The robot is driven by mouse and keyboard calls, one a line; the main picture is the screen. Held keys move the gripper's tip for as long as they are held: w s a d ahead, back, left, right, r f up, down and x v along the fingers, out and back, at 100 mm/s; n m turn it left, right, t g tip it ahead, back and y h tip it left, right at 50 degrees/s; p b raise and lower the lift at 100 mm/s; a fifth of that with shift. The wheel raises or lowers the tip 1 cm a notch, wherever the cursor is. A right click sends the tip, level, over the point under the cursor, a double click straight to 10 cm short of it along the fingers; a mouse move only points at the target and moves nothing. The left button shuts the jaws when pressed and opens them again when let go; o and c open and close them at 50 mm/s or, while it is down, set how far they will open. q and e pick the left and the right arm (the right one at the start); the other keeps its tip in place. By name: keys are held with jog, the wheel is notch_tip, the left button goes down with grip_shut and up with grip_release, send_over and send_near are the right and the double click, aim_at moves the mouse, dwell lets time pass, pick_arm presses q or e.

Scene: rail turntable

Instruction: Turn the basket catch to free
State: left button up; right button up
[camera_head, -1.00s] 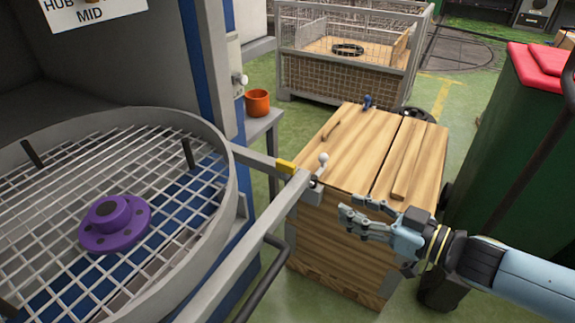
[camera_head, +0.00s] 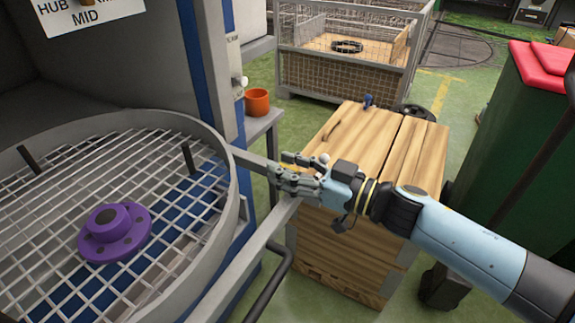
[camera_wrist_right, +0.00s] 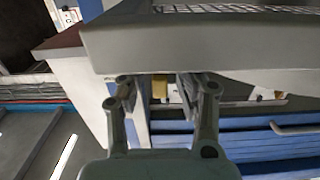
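The basket is a round grey wire-grid basket (camera_head: 236,215) at the left in the head view. A small white-knobbed lever (camera_head: 324,158), apparently the catch, shows just behind my right gripper (camera_head: 280,170). The lever's base is hidden by the gripper. My left gripper is not in view.
A purple flanged hub (camera_head: 114,232) sits in the basket. A wooden crate (camera_head: 345,250) stands under my right forearm. An orange pot (camera_head: 257,101) is on a grey shelf behind. A green bin with a red lid (camera_head: 540,65) is at the right, a mesh cage (camera_head: 350,70) at the back.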

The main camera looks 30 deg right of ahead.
grip_shut()
